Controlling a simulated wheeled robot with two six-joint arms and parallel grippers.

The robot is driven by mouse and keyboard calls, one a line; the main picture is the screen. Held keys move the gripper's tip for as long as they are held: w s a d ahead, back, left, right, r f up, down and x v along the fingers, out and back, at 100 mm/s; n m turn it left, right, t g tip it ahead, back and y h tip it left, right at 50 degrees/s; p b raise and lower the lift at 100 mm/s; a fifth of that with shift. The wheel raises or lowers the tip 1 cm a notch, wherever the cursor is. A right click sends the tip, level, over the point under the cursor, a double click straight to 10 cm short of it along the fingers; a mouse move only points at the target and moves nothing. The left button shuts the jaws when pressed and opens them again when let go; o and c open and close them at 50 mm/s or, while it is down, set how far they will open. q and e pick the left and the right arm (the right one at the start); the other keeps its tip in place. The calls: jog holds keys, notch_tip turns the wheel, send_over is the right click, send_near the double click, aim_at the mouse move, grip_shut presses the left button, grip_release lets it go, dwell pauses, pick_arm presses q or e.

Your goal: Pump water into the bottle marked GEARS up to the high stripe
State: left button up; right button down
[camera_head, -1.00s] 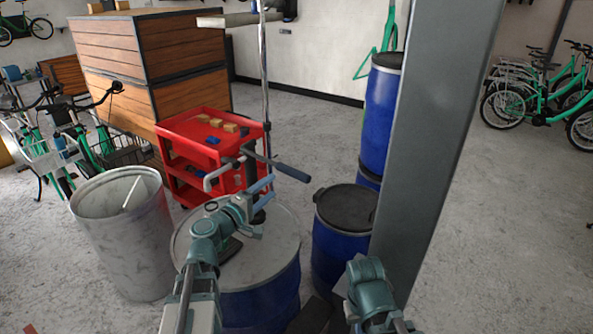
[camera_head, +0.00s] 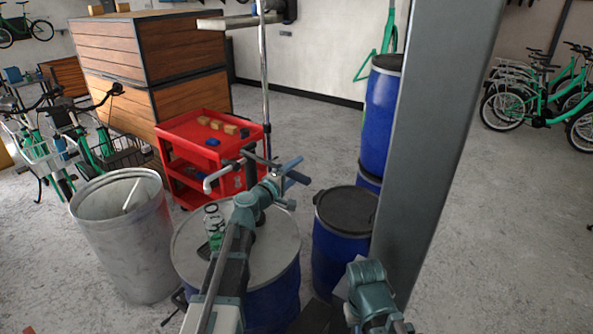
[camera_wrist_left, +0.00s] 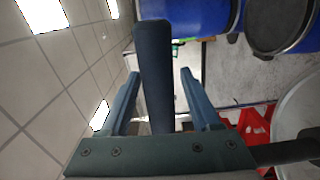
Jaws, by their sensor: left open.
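A hand pump with a pale spout (camera_head: 216,179) stands on a blue drum with a grey lid (camera_head: 277,240). Its dark handle (camera_head: 302,178) points right. My left gripper (camera_head: 293,181) is at this handle. In the left wrist view the dark blue handle (camera_wrist_left: 154,70) lies between the two spread fingers, with a visible gap to each. A bottle with dark lettering (camera_head: 212,220) stands on the lid below the spout, partly hidden by my left arm. I cannot read its lettering or see its stripes and water level. Of my right arm only a teal joint shows; its gripper is not visible.
A red cart (camera_head: 190,132) with small blocks stands behind the drum. A grey open bin (camera_head: 122,240) is at the left. Blue barrels (camera_head: 342,240) and a grey post (camera_head: 436,150) stand close on the right. Open floor lies further right.

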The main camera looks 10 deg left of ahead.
pick_arm(q)
jog(key=shift+w, duration=0.1)
grip_shut()
dwell(0.3)
dwell(1.2)
